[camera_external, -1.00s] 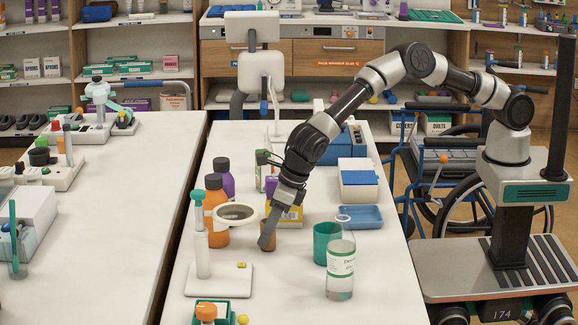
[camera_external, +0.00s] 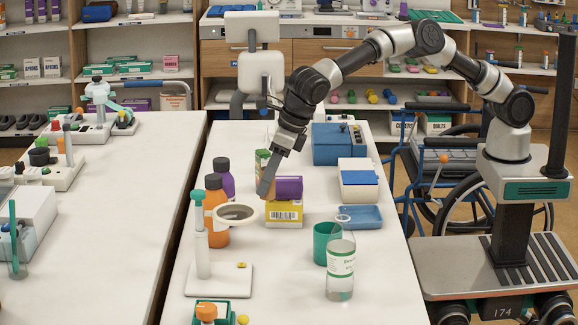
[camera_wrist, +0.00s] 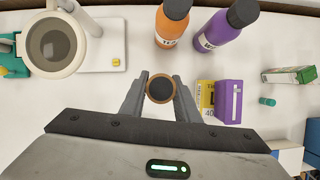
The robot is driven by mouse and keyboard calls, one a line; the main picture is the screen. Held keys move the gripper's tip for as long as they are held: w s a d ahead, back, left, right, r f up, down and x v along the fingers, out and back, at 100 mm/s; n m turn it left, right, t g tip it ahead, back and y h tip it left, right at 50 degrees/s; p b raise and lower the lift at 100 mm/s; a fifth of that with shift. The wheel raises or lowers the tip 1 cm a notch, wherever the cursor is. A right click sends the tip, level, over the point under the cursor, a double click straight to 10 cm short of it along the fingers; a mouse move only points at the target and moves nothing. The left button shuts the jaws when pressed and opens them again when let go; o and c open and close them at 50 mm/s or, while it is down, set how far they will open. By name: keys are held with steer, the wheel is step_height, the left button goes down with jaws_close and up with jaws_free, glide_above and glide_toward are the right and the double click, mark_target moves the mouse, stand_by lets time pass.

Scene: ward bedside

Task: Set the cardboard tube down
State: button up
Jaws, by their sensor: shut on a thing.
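My gripper (camera_external: 264,190) is shut on the cardboard tube and holds it above the table (camera_external: 300,275). In the wrist view the cardboard tube (camera_wrist: 160,88) shows end-on, a brown rim around a dark opening, between the two fingertips (camera_wrist: 160,90). In the external view the fingers largely hide the tube. My gripper hangs behind the magnifier's ring (camera_external: 237,205) and to the left of the yellow box (camera_external: 284,214). Whether the tube touches anything is not clear.
An orange bottle (camera_external: 216,222) and a purple bottle (camera_external: 223,180) stand close on the left. A purple box (camera_external: 288,187) is by the yellow box. A teal cup (camera_external: 326,243), clear bottle (camera_external: 340,270) and blue tray (camera_external: 359,217) are on the right. Bare tabletop lies in front.

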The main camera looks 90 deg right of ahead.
steer(key=d+r+m+h+b, duration=0.1)
steer(key=d+m+h+b, duration=0.2)
steer(key=d, duration=2.3)
steer(key=s+d+m+g+b, duration=0.1)
steer(key=s+d+m, duration=0.3)
steer(key=d, duration=0.7)
steer(key=s+d+m+g+b, duration=0.1)
steer(key=s+d+m, duration=0.1)
steer(key=s+d, duration=0.65)
steer(key=shift+s+a+f+b+x, duration=0.15)
steer(key=shift+a+b+x, duration=0.25)
steer(key=shift+x, duration=2.1)
steer(key=shift+s+a+f+b+x, duration=0.15)
steer(key=shift+a+b+x, duration=0.3)
steer(key=shift+x, duration=2.1)
steer(key=shift+s+a+f+b+x, duration=0.15)
steer(key=shift+b+x, duration=0.4)
steer(key=shift+x, duration=1.95)
steer(key=o, duration=0.6)
steer(key=shift+f, duration=0.15)
steer(key=shift+c, duration=0.2)
steer(key=o, duration=0.4)
steer(key=shift+o, duration=0.2)
